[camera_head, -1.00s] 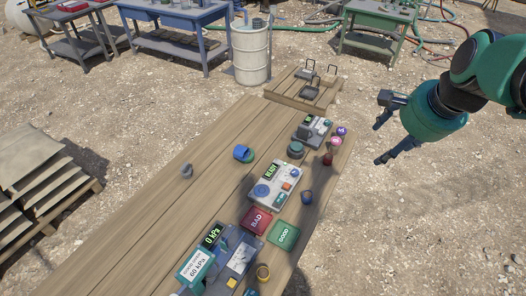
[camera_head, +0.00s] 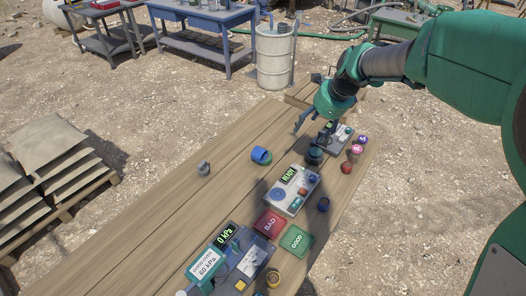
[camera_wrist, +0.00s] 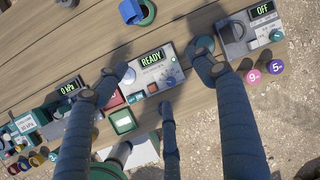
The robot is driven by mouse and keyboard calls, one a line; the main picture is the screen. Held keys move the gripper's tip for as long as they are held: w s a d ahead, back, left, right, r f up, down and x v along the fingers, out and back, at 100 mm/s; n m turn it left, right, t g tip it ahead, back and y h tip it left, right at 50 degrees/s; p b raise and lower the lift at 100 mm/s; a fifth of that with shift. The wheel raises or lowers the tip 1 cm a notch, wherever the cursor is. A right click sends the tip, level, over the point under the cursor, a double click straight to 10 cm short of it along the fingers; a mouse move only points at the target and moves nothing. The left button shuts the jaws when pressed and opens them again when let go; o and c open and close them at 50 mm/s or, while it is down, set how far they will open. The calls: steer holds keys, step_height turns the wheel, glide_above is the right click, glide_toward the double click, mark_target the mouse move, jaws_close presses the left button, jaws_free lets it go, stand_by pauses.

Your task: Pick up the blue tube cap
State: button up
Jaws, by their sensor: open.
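A blue open-ended piece (camera_head: 260,155), possibly the tube cap, lies on the wooden table with a green ring against it. It also shows at the top of the wrist view (camera_wrist: 130,11). A smaller dark blue cup-like piece (camera_head: 323,204) stands right of the READY unit, so I cannot tell for sure which is the cap. My gripper (camera_head: 311,135) is open and empty above the far part of the table, right of the larger blue piece. In the wrist view its spread fingers (camera_wrist: 158,75) reach over the READY unit, apart from both blue pieces.
The READY unit (camera_head: 291,190), a red BAD pad (camera_head: 269,224), a green GOOD pad (camera_head: 295,241) and a 0 kPa unit (camera_head: 245,262) line the table's right side. A dark round piece (camera_head: 314,156) sits below my gripper. The table's left side is mostly bare.

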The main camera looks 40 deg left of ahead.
mark_target(263, 151)
steer(key=s+a+f+m+g, duration=0.1)
steer(key=a+f+m, duration=0.2)
steer(key=a+f, duration=0.9)
steer(key=a, duration=0.3)
steer(key=shift+s+a+m+b, duration=0.15)
steer(key=shift+s+m+b, duration=0.1)
steer(key=shift+m+b, duration=0.1)
steer(key=shift+f, duration=0.15)
steer(key=shift+b+x, duration=0.95)
steer(key=shift+x, duration=3.3)
steer(key=shift+s+a, duration=0.1)
steer(key=shift+a, duration=0.05)
steer(key=shift+b+x, duration=1)
steer(key=shift+x, duration=1.55)
steer(key=c, duration=1.1)
steer(key=shift+c, duration=0.5)
